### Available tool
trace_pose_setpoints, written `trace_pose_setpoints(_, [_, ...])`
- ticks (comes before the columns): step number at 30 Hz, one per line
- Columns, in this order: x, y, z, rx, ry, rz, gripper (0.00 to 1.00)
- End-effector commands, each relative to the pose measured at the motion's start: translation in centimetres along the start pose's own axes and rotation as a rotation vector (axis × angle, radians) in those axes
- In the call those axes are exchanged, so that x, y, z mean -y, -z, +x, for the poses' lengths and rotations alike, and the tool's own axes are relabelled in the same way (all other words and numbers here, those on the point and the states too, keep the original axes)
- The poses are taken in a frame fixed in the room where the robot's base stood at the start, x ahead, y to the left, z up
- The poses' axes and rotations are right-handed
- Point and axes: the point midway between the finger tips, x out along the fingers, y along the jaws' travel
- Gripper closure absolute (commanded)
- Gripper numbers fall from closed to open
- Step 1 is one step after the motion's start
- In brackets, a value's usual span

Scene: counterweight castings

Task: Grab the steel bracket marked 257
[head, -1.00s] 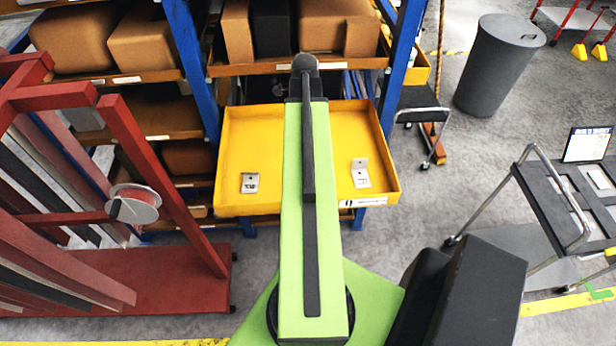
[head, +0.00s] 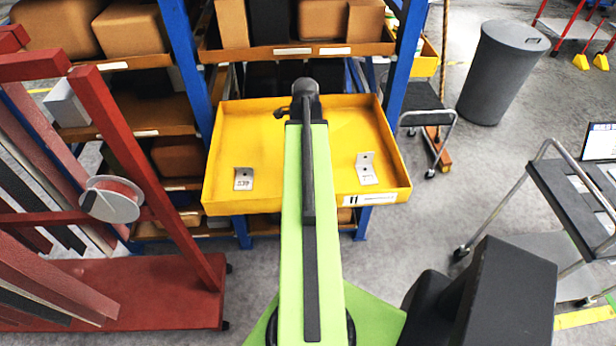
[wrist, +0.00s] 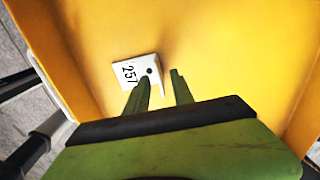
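The steel bracket marked 257 (wrist: 142,73) lies in the yellow tray in the wrist view, with its printed face and a dark hole showing. My gripper (wrist: 160,82) is open and empty; its two green fingers point at the bracket, the left one overlapping its lower edge. I cannot tell whether they touch. In the head view, two small metal brackets lie in the tray, a left bracket (head: 243,179) and a right bracket (head: 366,168). Their marks are too small to read surely. My gripper is mostly hidden behind my arm there.
The yellow tray (head: 225,208) has raised walls and sits at the front of a blue-framed rack (head: 183,70) with boxes. A red rack (head: 140,160) stands at left.

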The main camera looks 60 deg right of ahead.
Motion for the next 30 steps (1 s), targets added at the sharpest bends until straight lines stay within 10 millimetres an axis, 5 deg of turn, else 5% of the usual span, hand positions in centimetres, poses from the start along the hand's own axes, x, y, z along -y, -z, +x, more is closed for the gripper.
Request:
trace_pose_setpoints(1, [0.00,0.00,1.88,0.000,0.000,0.000,0.71])
trace_pose_setpoints(3, [0.02,0.00,2.46,0.000,0.000,0.000,0.71])
trace_pose_setpoints(10, [0.03,-0.01,2.10,0.000,0.000,0.000,0.71])
trace_pose_setpoints(17, [0.03,-0.03,2.10,0.000,0.000,-0.001,1.00])
trace_pose_setpoints(30, [0.04,-0.04,2.10,0.000,0.000,-0.001,1.00])
